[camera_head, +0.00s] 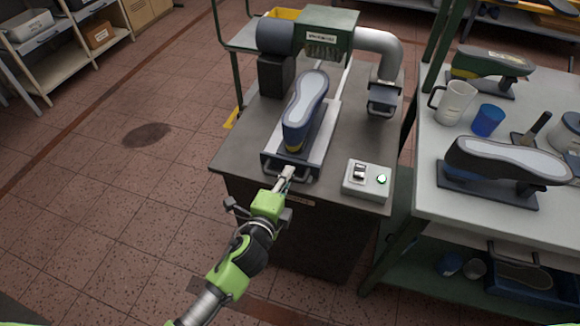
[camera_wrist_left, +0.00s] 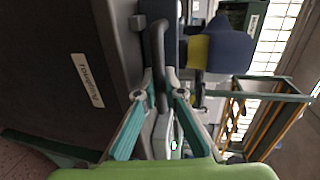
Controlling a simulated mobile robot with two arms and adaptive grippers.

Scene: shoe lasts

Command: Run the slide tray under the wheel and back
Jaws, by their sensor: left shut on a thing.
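The slide tray (camera_head: 327,138) is a grey metal tray on a rail on the machine's bench. A blue shoe last with a pale sole (camera_head: 306,97) lies sole up on it. The wheel's green housing (camera_head: 327,30) stands behind, over the far end of the rail; the wheel itself is mostly hidden. My left gripper (camera_head: 287,173) is at the tray's front handle. In the left wrist view my left gripper (camera_wrist_left: 160,92) is shut on the dark bar handle (camera_wrist_left: 158,45), with a finger on each side. My right gripper is not in view.
A table (camera_head: 440,205) on the right holds a white mug (camera_head: 454,102), a blue cup (camera_head: 487,120) and another last (camera_head: 505,160). Floor at left is clear.

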